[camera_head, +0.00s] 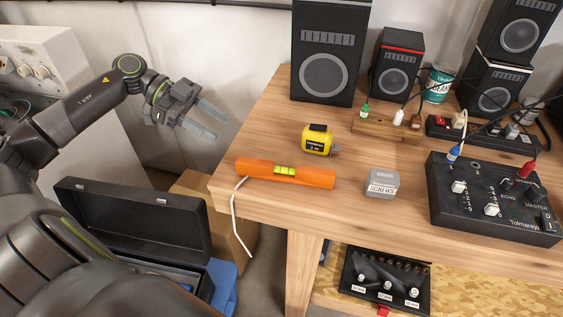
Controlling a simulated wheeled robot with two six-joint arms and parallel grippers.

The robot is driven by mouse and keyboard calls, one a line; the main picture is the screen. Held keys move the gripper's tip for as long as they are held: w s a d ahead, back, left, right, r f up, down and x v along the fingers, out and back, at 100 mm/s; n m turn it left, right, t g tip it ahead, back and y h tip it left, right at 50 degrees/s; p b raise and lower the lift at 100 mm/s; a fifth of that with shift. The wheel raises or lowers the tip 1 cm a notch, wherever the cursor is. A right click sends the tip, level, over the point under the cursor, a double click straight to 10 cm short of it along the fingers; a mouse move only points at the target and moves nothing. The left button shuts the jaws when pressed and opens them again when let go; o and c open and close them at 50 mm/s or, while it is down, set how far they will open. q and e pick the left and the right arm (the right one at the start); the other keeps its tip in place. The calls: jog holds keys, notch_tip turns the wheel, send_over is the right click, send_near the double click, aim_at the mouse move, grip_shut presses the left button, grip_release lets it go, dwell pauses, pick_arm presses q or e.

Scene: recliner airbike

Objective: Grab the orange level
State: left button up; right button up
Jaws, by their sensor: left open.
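The orange level (313,177) lies flat on the left part of the wooden table, with a yellow-green vial in its middle and a white cord hanging from its left end over the table edge. My left gripper (212,121) is open and empty. In the picture it is up and to the left of the level, apart from it and off the table's left edge. My right gripper is not in view.
A yellow tape measure (317,140) sits just behind the level, and a small grey box (382,183) is to its right. A black mixer (494,200) and several speakers stand farther right and back. An open black case (135,215) is below left.

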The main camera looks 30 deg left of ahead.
pick_arm(q)
send_near(281, 165)
jog(key=p+x, duration=0.1)
jog(key=x, duration=0.2)
jog(key=shift+w+d+f+p, duration=0.1)
jog(key=shift+w+d+p, duration=0.05)
jog(key=shift+p, duration=0.15)
jog(key=shift+d+f, duration=0.2)
jog(key=shift+d, duration=0.25)
jog(key=shift+p+x, duration=0.65)
jog(key=shift+x, duration=1.5)
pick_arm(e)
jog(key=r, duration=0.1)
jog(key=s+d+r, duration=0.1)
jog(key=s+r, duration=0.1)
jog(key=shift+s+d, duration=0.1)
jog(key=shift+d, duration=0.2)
pick_arm(q)
jog(key=c, duration=0.9)
grip_shut()
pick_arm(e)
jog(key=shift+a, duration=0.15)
